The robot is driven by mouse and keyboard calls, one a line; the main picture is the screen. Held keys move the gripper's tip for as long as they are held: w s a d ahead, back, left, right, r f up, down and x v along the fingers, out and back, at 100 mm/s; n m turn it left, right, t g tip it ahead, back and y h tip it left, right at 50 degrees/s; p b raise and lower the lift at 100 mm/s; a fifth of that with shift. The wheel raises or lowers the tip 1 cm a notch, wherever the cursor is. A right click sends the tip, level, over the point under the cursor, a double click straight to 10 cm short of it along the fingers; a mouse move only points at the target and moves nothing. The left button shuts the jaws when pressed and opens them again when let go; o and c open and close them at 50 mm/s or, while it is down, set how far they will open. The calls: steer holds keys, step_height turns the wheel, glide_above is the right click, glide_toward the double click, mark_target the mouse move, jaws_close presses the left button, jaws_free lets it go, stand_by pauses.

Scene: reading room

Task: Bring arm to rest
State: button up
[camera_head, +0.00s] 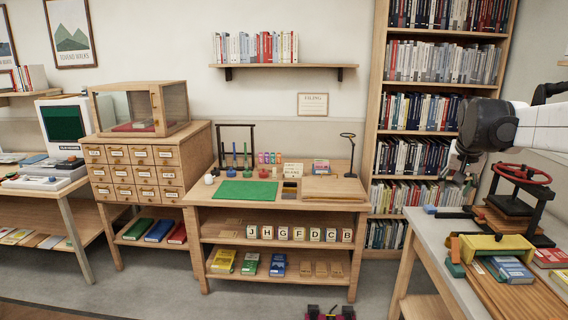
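My arm reaches in from the right edge in the head view, with a white link and a dark wrist. My gripper (462,172) hangs below the wrist, pointing down, in front of the tall bookcase. It is above the back left part of the grey-topped table at the right. Its fingers are small and dark, and I cannot tell whether they are open or shut. I see no object held in it.
Below and right of my gripper stands a book press (522,185) with a red wheel. A wooden desk (330,205) with a green mat (246,191) stands mid-room.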

steer(key=s+a+n+t+y, duration=0.1)
steer(key=s+a+n, duration=0.2)
steer(key=s+a, duration=1.35)
steer(key=s+a+f+n, duration=0.1)
steer(key=s+a+f, duration=0.4)
steer(key=s, duration=0.3)
steer(key=s+a+f+n+t+y, duration=0.1)
steer(key=s+a+f+n, duration=0.1)
steer(key=s+a+f, duration=0.3)
steer(key=s+a, duration=0.1)
steer(key=s, duration=0.2)
steer(key=shift+s+f+y, duration=0.15)
steer(key=shift+f+y, duration=0.15)
